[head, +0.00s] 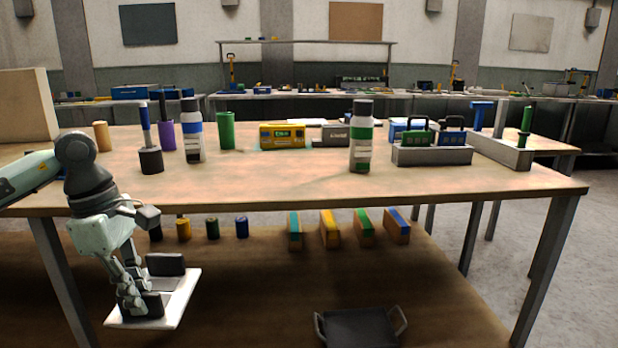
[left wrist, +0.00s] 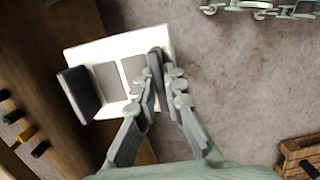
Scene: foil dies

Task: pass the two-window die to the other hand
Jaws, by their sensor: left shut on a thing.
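The two-window die is a white plate with two grey rectangular windows and a dark upright block at each end. In the head view the die (head: 181,296) hangs tilted in front of the table at lower left; it also shows in the left wrist view (left wrist: 98,52). My left gripper (head: 138,303) is shut on the near dark block, with its fingers (left wrist: 160,85) on either side of it. Pale green jointed parts at the top right edge of the left wrist view look like my right gripper (left wrist: 240,7), apart from the die. Its jaws cannot be made out.
The table (head: 270,190) carries bottles, cylinders, a yellow device (head: 284,136) and a grey tray (head: 432,155) with handled blocks. A lower shelf (head: 270,290) holds small cylinders, several upright boards and a dark handled tray (head: 360,328). A wooden crate (left wrist: 300,157) stands on the floor.

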